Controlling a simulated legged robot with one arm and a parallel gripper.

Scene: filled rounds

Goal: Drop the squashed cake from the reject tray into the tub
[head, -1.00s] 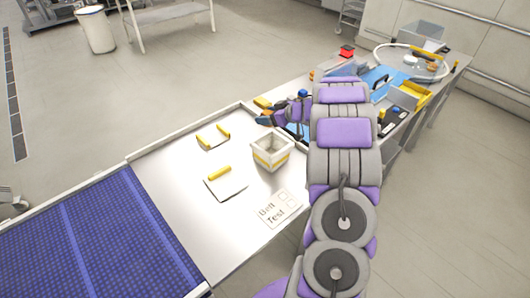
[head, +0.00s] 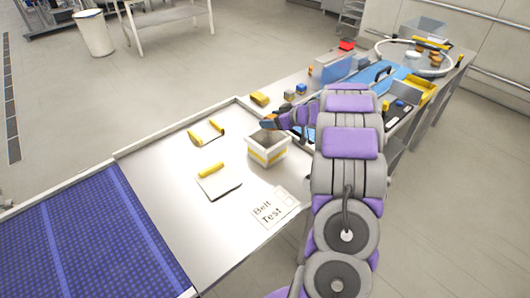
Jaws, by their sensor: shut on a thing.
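The tub looks to be the white square container with a yellow band (head: 267,157), upright and open-topped on the metal table. My gripper (head: 268,123) is just above the tub's far rim, pointing left. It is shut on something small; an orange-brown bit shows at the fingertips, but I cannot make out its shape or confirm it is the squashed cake. A blue surface (head: 309,135) shows between the tub and my arm, mostly hidden; I cannot tell whether it is the reject tray.
A "Belt Test" card (head: 275,208) lies in front. A blue belt (head: 85,235) is at left. A yellow block (head: 260,99) and small cubes sit behind my gripper.

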